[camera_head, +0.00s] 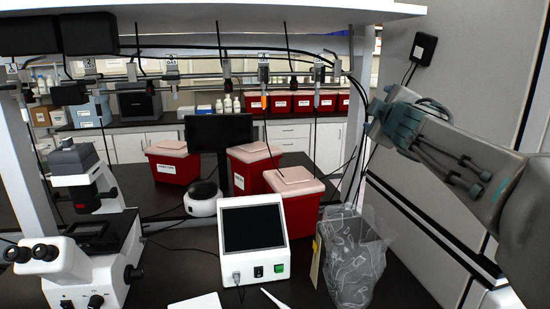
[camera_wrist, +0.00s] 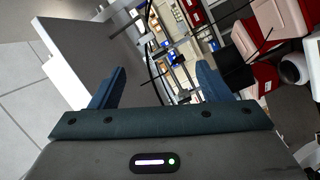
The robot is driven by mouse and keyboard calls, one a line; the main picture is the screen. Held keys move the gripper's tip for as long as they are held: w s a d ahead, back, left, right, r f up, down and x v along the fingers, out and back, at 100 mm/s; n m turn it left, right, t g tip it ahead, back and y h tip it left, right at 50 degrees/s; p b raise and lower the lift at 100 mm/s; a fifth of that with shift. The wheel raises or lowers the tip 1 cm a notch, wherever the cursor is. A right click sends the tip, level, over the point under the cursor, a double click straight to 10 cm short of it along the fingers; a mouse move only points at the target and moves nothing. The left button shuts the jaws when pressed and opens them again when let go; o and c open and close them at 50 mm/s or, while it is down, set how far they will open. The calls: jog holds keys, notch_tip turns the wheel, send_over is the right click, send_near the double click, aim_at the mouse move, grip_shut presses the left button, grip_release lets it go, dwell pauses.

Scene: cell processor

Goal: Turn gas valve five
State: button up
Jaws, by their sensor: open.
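A row of gas valves with small labels hangs from a rail under the white shelf in the head view. The numbers farther right are too small to read, so I cannot confirm which is valve five; the rightmost valve (camera_head: 318,72) is nearest my gripper. My gripper (camera_head: 372,112) is to the right of that valve and apart from it, near the shelf's right post. In the wrist view my gripper (camera_wrist: 157,86) is open and empty, with rail parts visible beyond the fingers.
Red bins with pale lids (camera_head: 300,202) stand on the dark bench. A white device with a screen (camera_head: 253,228), a clear bag (camera_head: 352,265) and a microscope (camera_head: 85,225) are in front. The shelf (camera_head: 240,12) lies overhead, and its right post (camera_head: 352,110) stands near my gripper.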

jog(key=s+f+m+g+h+b, duration=0.1)
jog(key=s+f+m+g, duration=0.5)
jog(key=f, duration=0.5)
jog(key=s+f+m+g+h+b, duration=0.1)
jog(key=s+f+m+g, duration=0.15)
jog(key=s+f, duration=0.7)
jog(key=s+a+f+m+g+y, duration=0.1)
jog(key=s+a+f+g, duration=0.1)
jog(key=s+a+f, duration=0.2)
jog(key=s+a+f+m+g+y, duration=0.2)
jog(key=s+a+f+g, duration=0.1)
jog(key=s+f, duration=0.7)
jog(key=shift+s+a+f, duration=0.25)
jog(key=shift+a+f, duration=0.25)
jog(key=shift+f, duration=0.15)
jog(key=shift+m+g, duration=0.25)
